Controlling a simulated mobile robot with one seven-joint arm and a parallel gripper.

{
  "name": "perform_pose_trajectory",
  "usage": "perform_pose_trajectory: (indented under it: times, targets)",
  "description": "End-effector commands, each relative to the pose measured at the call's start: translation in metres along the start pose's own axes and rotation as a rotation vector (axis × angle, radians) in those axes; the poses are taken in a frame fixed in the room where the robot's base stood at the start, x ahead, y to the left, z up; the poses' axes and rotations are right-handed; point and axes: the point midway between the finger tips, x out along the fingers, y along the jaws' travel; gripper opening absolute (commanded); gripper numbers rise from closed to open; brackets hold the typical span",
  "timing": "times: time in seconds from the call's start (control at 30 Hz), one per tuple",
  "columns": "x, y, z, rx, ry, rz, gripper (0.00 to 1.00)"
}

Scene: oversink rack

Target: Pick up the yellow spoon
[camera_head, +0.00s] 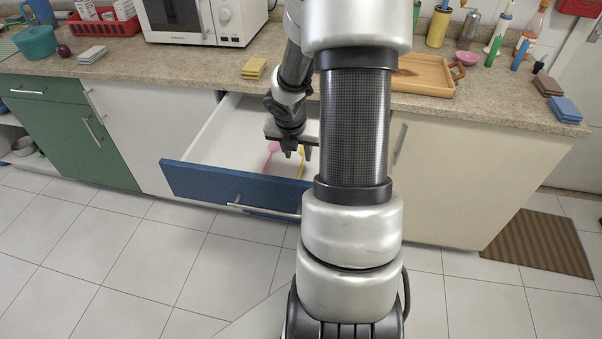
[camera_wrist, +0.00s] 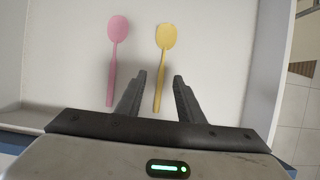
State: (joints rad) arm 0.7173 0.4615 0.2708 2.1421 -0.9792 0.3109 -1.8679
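The yellow spoon (camera_wrist: 166,38) lies on the white drawer bottom in the wrist view, its bowl away from me. Its handle runs toward my gripper (camera_wrist: 163,80), and the handle's lower part lies between the two fingers in the picture. My gripper is open, with a gap on both sides of the handle. In the head view my gripper (camera_head: 297,154) hangs inside the open drawer, pointing down. The spoon's yellow handle (camera_head: 301,172) shows just below it, partly hidden by my arm. The height of the fingertips above the spoon is hard to tell.
A pink spoon (camera_wrist: 118,30) lies left of the yellow one, roughly parallel. The drawer's blue front (camera_head: 215,187) and white side wall (camera_head: 212,130) surround the space. The counter (camera_head: 190,72) is above and behind. The drawer bottom around the spoons is clear.

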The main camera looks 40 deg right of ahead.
Motion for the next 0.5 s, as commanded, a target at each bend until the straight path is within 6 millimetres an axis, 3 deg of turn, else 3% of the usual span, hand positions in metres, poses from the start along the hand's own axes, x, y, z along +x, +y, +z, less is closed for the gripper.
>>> perform_pose_trajectory:
  times: [0.27, 0.5]
  targets:
    - [0.019, -0.002, -0.001, 0.002, 0.001, -0.001, 0.34]
    - [0.055, -0.004, -0.002, 0.002, 0.002, -0.001, 0.34]
